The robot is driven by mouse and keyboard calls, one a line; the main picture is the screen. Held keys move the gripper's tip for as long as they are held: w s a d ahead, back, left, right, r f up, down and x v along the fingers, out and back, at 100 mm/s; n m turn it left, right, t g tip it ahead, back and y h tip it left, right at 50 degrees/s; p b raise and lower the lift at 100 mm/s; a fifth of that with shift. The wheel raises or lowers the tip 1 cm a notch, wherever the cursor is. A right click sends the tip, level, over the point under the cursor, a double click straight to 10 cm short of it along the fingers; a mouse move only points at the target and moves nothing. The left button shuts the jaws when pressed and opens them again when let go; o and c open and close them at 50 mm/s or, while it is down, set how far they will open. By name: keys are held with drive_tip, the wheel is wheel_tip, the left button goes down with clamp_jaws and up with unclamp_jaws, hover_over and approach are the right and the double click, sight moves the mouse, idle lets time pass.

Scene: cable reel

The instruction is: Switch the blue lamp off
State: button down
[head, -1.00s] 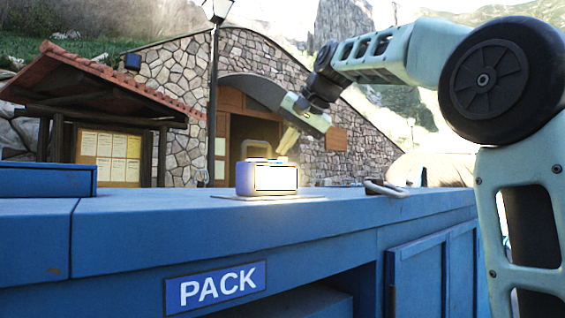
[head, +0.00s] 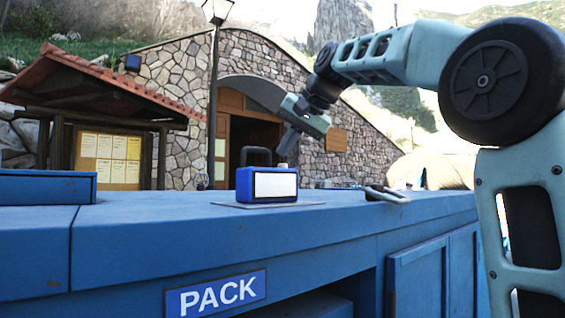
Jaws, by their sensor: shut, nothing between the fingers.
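The blue lamp (head: 267,185) stands upright on a thin grey mat on the blue counter. A small pale button (head: 283,166) shows on top toward the right. My gripper (head: 284,152) is shut and empty, pointing down and to the left. Its fingertips are just above the button; I cannot tell whether they touch it.
The blue counter (head: 150,222) carries a PACK sign on its front. A metal handle-like object (head: 385,194) lies right of the lamp. A blue box (head: 45,187) sits at the left end. The counter top between box and lamp is clear.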

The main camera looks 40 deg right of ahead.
drive_tip(key=shift+r, duration=0.15)
wheel_tip(320, 180, up, 2)
drive_tip(key=shift+r+p, duration=0.25)
drive_tip(key=shift+p, duration=0.95)
wheel_tip(320, 180, up, 3)
drive_tip(key=shift+r, duration=0.2)
